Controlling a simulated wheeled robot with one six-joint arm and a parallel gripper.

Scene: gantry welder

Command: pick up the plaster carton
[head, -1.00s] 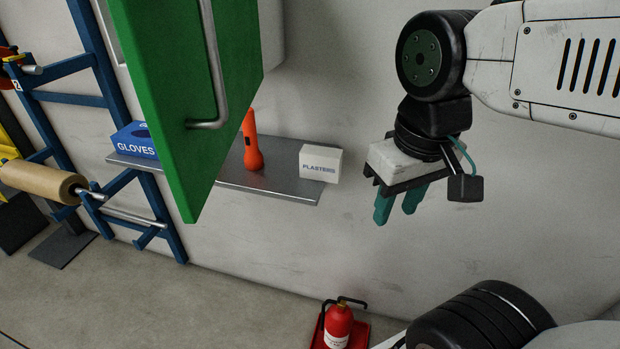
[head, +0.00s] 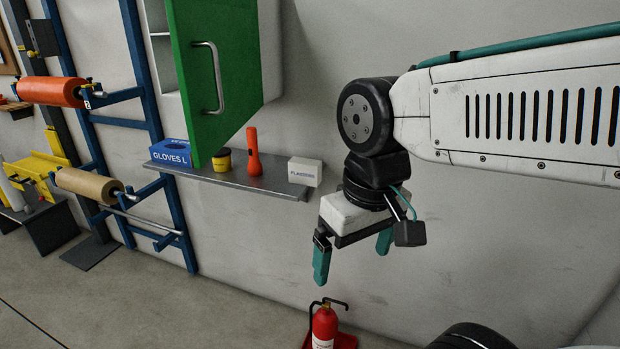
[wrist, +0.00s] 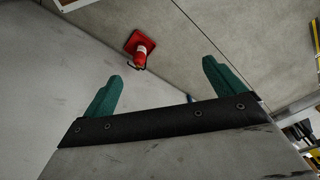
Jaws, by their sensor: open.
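The plaster carton (head: 304,171) is a small white box with dark lettering. It stands at the right end of the grey wall shelf (head: 240,183) in the head view. My gripper (head: 352,262) has teal fingers spread apart and pointing down, with nothing between them. It is to the right of the carton and lower than it, apart from it. In the wrist view my gripper (wrist: 160,88) is also open and empty, and the carton is not in that view.
An open green cabinet door (head: 208,85) hangs over the shelf's left part. An orange flashlight (head: 253,155), a yellow tub (head: 222,160) and a blue gloves box (head: 171,153) share the shelf. A red fire extinguisher (head: 324,326) stands on the floor below my gripper.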

